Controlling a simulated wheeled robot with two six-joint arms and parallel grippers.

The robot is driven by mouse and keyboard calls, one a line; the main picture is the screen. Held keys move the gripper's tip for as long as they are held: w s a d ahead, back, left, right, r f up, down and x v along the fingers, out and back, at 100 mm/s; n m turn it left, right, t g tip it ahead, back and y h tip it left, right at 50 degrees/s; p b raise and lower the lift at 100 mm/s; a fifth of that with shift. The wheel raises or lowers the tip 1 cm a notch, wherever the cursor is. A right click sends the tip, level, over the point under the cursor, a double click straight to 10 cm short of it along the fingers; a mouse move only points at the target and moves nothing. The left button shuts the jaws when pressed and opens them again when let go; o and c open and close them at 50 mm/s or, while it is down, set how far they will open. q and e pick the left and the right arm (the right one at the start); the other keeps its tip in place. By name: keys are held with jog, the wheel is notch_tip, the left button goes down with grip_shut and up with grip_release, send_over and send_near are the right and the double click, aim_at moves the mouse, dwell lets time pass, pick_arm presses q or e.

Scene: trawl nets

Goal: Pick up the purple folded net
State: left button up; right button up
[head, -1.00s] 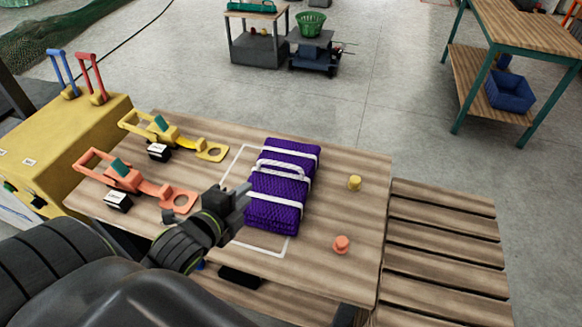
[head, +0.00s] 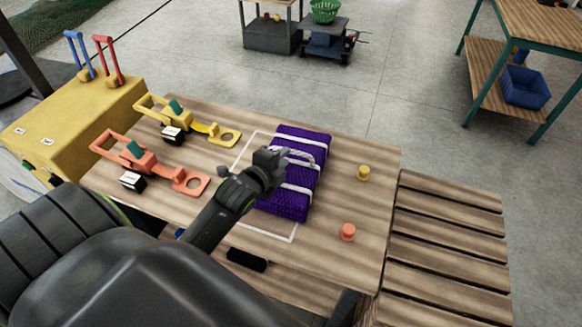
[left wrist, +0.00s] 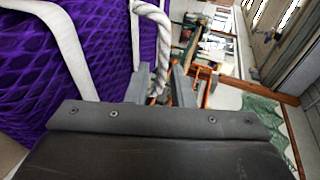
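The purple folded net (head: 291,202) lies on the wooden table (head: 340,270), bound with white straps and topped by a white rope handle (head: 303,154). My left gripper (head: 283,156) is over the net at its handle. In the left wrist view the two fingers of the left gripper (left wrist: 159,88) stand apart, with the rope handle (left wrist: 149,35) passing between them and a gap beside it. The purple net (left wrist: 95,50) fills the left of that view. The gripper hides part of the net in the head view. My right gripper is not in view.
A yellow clamp-like tool (head: 190,123) and an orange one (head: 150,167) lie left of the net. A yellow knob (head: 363,172) and an orange knob (head: 347,232) stand right of it. A slatted pallet (head: 445,240) adjoins the table's right side.

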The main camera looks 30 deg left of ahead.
aim_at(291, 164)
pick_arm(q)
jog(key=shift+p+x, duration=0.4)
jog(key=shift+x, duration=1.95)
jog(key=shift+d+r, duration=0.1)
jog(key=shift+d, duration=0.05)
grip_shut()
jog(key=shift+r, duration=0.15)
